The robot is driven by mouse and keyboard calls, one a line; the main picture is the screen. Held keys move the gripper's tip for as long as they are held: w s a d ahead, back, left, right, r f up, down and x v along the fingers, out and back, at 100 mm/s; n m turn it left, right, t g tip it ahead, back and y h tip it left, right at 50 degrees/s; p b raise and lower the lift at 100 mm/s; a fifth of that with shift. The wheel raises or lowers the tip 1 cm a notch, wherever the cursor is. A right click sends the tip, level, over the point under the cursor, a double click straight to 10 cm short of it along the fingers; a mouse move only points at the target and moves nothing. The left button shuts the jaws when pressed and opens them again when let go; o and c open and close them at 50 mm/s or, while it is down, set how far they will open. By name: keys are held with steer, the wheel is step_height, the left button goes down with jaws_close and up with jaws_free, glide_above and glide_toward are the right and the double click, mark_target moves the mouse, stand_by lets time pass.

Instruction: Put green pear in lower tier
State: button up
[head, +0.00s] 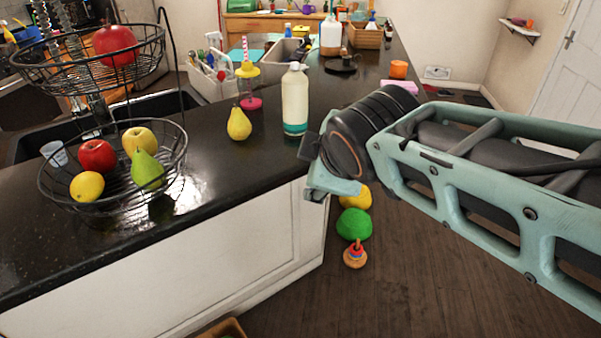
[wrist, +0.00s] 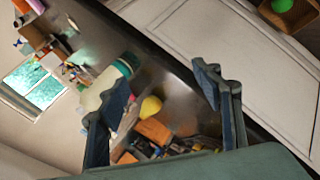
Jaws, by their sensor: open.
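A green pear (head: 148,170) lies in the lower tier (head: 105,205) of the black wire fruit stand, at the left of the head view. A red apple (head: 97,156), a yellow apple (head: 140,140) and a lemon (head: 87,186) share that basket. A yellow pear (head: 238,123) stands upright on the dark counter, right of the stand. My gripper (head: 317,168) is at the counter's front edge, right of the yellow pear and apart from it. In the wrist view its fingers (wrist: 165,85) are spread and empty; a yellow fruit (wrist: 150,107), probably that pear, shows beyond them.
The upper tier (head: 85,75) holds a large red fruit (head: 115,44). A white bottle (head: 295,100) stands just left of my gripper, with a straw cup (head: 248,85) behind the pear. A sink (head: 170,103) lies behind the stand. Toys, including a green one (head: 354,224), lie on the floor.

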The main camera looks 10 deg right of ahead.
steer(key=s+a+f+m+g, duration=0.1)
steer(key=s+f+m+g, duration=0.2)
steer(key=s+m, duration=0.8)
steer(key=shift+f+m+g+y, duration=0.3)
steer(key=shift+f+m+g, duration=0.1)
steer(key=shift+m, duration=0.5)
step_height(320, 180, up, 7)
steer(key=p, duration=0.6)
steer(key=shift+p, duration=0.4)
